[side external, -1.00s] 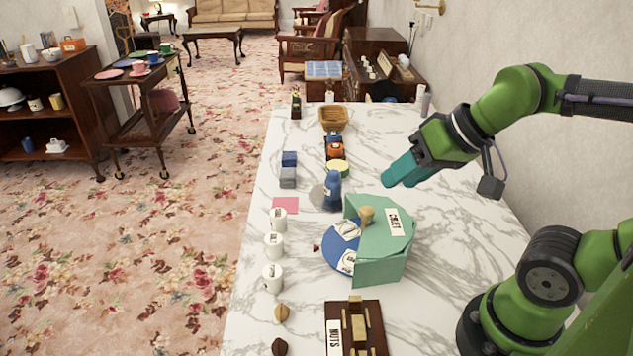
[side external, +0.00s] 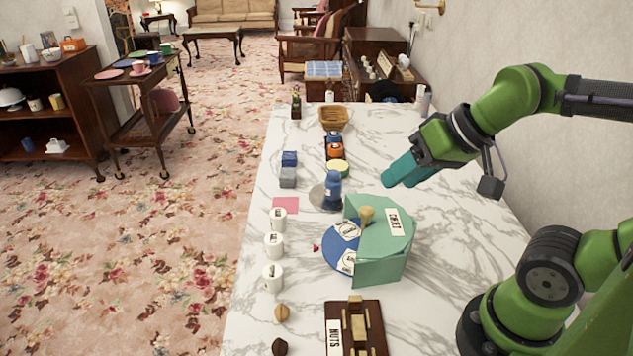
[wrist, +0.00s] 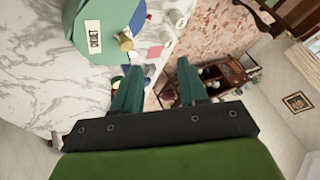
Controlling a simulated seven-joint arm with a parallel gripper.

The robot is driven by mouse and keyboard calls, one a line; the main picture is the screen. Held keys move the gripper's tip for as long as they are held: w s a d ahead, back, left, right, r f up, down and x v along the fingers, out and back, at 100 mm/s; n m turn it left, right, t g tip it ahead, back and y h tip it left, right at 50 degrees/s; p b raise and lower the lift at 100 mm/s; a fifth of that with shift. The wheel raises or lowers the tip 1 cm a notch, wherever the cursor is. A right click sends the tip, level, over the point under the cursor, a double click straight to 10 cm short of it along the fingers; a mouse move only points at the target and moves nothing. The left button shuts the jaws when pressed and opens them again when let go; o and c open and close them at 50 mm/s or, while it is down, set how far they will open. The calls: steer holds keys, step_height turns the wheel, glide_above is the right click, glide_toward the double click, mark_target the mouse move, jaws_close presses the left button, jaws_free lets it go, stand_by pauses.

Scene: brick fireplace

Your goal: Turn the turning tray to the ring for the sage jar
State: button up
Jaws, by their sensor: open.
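The blue turning tray (side external: 335,258) lies on the marble table, its right part hidden under a pale green cover (side external: 385,250) labelled something like "CHAI". White label patches show on the exposed part of the tray; I cannot read them. A wooden knob (side external: 366,214) stands at the cover's upper left edge. Three white jars (side external: 273,246) with dark lettering stand in a row left of the tray; I cannot tell which is sage. My gripper (side external: 399,177) is open and empty, above the table behind the cover. The wrist view shows the cover (wrist: 92,15) and the knob (wrist: 125,41).
A blue bottle-like object (side external: 333,188) stands on a grey disc behind the tray. A pink square (side external: 285,205) and stacked blue and grey blocks (side external: 288,177) are nearby. A brown wooden box labelled "NUTS" (side external: 372,308) lies in front.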

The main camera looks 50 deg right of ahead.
stand_by(0.3)
steer(key=shift+o, duration=1.5)
steer(key=shift+w+f, duration=0.1)
steer(key=shift+f, duration=0.2)
step_height(320, 180, up, 3)
steer(key=m+g+h, duration=0.2)
steer(key=g, duration=0.5)
glide_above(366, 208)
step_height(366, 208, down, 16)
steer(key=shift+f, duration=0.25)
jaws_close()
